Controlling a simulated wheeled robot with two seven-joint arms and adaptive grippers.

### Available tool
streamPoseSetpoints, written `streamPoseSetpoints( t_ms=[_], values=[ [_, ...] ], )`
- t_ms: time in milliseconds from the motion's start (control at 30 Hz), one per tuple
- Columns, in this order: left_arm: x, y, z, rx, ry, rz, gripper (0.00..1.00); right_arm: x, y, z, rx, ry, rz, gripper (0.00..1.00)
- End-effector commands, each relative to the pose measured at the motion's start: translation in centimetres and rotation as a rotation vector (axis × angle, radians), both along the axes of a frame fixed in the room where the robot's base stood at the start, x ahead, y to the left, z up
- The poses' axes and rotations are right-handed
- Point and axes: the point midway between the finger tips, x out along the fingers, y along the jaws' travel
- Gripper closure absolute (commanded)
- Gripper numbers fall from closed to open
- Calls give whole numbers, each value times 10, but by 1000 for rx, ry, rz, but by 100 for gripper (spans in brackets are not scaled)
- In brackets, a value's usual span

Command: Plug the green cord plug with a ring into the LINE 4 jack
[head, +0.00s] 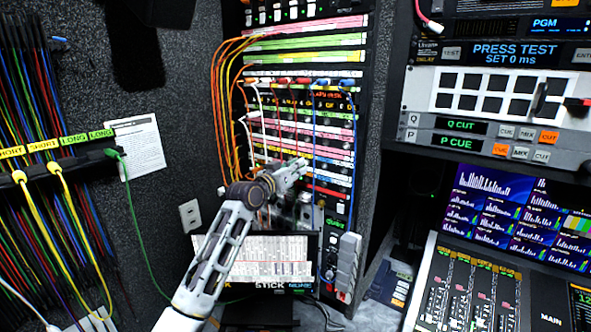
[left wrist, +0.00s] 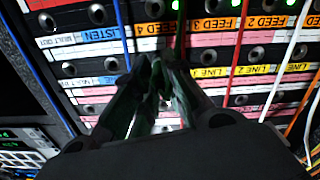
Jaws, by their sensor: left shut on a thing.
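My left gripper (head: 301,166) is raised at the patch panel (head: 333,134), and its fingers look closed. The labels LINE 3 (left wrist: 207,73) and LINE 2 (left wrist: 258,69) show right of the fingers. The LINE 4 label and jack are not readable; the fingers cover the spot beside LINE 3. My right gripper is not in view.
Orange, white, red and blue cords hang across the panel; a red cord (left wrist: 232,65) and a white cord (left wrist: 290,55) pass right of the fingers. Another green plug (head: 113,153) sits in the cord rack at left. A monitor (head: 270,262) stands below the panel.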

Motion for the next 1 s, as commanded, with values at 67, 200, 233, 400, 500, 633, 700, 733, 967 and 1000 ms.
streamPoseSetpoints(
  t_ms=[67,200,233,400,500,633,700,733,967,1000],
  values=[
    [1,-1,1,-1,-1,-1,100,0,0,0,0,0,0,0],
    [1,-1,1,-1,-1,0,70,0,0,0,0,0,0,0],
    [1,-1,1,-1,-1,0,66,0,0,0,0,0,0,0],
    [1,-1,0,-1,-1,0,63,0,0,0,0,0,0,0],
    [1,-1,0,0,0,0,63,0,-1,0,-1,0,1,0],
    [0,0,0,0,0,0,63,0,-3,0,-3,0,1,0],
    [-1,1,0,0,0,0,63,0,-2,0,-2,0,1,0],
    [-1,1,0,-1,1,0,63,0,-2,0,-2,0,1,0],
    [-11,8,0,-1,0,0,63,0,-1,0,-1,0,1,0],
    [-13,10,0,-1,0,0,63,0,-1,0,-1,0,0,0]
  ],
)
